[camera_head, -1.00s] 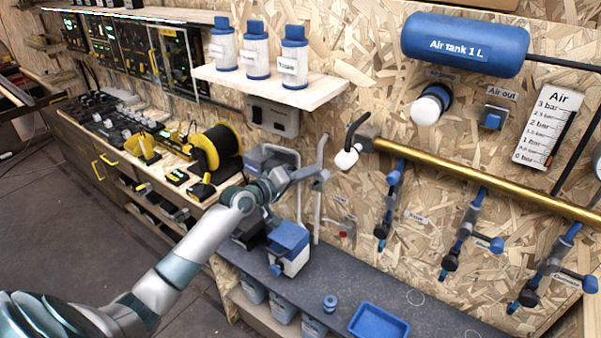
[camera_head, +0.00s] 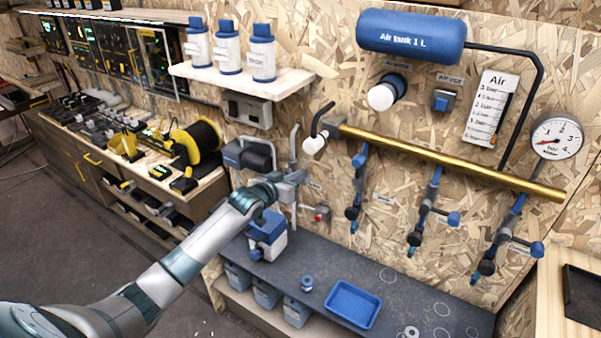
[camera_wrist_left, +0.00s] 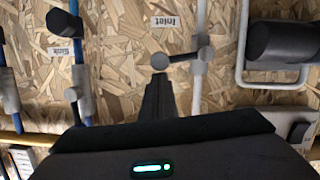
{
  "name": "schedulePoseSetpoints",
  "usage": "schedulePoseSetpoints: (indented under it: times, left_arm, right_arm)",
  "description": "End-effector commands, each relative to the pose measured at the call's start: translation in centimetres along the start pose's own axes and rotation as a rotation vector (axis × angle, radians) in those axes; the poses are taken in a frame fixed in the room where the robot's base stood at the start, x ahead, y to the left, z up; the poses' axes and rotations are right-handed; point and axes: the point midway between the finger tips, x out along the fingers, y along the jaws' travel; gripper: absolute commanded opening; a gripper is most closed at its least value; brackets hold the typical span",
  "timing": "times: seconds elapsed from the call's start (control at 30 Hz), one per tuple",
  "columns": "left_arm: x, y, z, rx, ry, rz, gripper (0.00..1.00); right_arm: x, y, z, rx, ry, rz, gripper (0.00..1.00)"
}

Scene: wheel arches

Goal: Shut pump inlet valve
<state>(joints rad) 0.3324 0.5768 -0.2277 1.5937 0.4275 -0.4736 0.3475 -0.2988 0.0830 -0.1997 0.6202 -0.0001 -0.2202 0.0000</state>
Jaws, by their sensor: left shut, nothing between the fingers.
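The pump inlet valve shows in the left wrist view as a grey lever (camera_wrist_left: 182,58) with a round knob end. The lever sits crosswise to its grey upright pipe (camera_wrist_left: 198,90), beside the upside-down label "Inlet" (camera_wrist_left: 174,21). My left gripper (camera_wrist_left: 158,78) is shut and empty, its fingertips right at the knob. I cannot tell whether they touch it. In the head view my left gripper (camera_head: 304,177) is in front of the same pipe (camera_head: 294,145) and hides most of the valve.
A brass pipe (camera_head: 440,160) carries several blue branch valves (camera_head: 357,190) on the right. A blue-and-white pump box (camera_head: 267,238) stands on the grey bench below my wrist. A blue tray (camera_head: 353,304) is further right. A shelf (camera_head: 300,84) with bottles hangs above.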

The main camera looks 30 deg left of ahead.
Motion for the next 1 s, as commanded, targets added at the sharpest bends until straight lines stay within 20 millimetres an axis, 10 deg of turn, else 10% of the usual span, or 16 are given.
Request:
schedulePoseSetpoints:
  times: [1.0]
  left_arm:
    - [0.3,-0.2,1.1,0.034,-0.001,-0.009,0.00]
  right_arm:
    - [-0.2,-0.6,0.0,0.002,0.000,-0.006,0.31]
